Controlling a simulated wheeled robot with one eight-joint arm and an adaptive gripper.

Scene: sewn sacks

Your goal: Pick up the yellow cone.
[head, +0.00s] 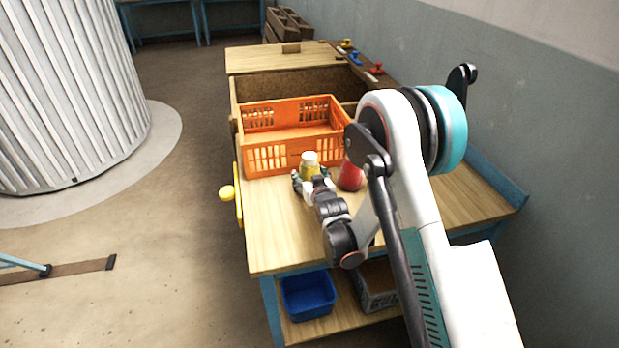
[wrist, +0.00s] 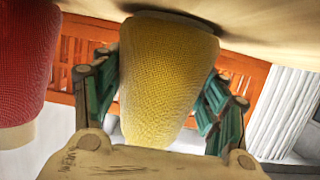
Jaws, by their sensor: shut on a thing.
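The yellow cone (wrist: 165,75) fills the middle of the wrist view, with a woven surface and a wide end at the top of that picture. In the head view the yellow cone (head: 309,169) stands on the wooden bench, with a pale top. My gripper (wrist: 160,105) has a green-padded finger on each side of the cone and is shut on it. In the head view my gripper (head: 311,183) is at the cone, low over the bench top. The cone's lower part is partly hidden by the gripper there. I cannot tell whether the cone touches the bench.
A red sewn thing (head: 350,176) stands close to the right of the cone; it also shows in the wrist view (wrist: 25,60). An orange crate (head: 270,160) is just behind. The bench's front left (head: 275,235) is clear. A blue bin (head: 307,297) sits on the lower shelf.

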